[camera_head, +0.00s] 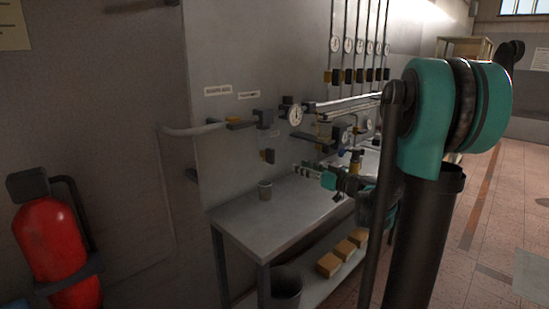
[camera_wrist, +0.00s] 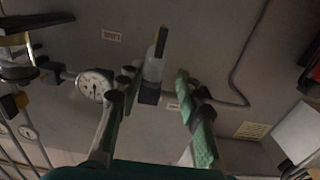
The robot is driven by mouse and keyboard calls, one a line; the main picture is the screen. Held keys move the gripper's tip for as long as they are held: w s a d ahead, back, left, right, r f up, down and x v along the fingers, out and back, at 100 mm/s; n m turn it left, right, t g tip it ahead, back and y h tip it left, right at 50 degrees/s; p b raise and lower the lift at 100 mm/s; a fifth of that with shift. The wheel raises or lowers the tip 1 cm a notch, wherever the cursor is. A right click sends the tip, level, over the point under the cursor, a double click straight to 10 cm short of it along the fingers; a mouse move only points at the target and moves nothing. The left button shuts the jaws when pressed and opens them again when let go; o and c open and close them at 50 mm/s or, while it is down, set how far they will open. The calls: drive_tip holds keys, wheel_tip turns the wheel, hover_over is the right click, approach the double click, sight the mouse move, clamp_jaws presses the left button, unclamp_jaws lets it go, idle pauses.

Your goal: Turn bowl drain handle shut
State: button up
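The clear filter bowl (camera_head: 265,120) hangs below a dark block with a yellow part on the wall panel. In the wrist view, which is upside down, the pale bowl (camera_wrist: 154,67) and the dark-and-yellow handle (camera_wrist: 161,42) show ahead of the fingers. My gripper (camera_head: 302,170) is right of the handle and apart from it in the head view. In the wrist view my gripper (camera_wrist: 155,80) is open, its green-padded fingers spread with nothing held. The gap in depth is hard to tell.
A round gauge (camera_head: 295,115) and pipes are right of the bowl; the gauge also shows in the wrist view (camera_wrist: 94,86). A red extinguisher (camera_head: 55,240) is at left.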

sight(273, 156)
drive_tip(key=x, duration=1.4)
drive_tip(key=shift+w+a, duration=0.2)
drive_tip(key=shift+a, duration=0.05)
clamp_jaws()
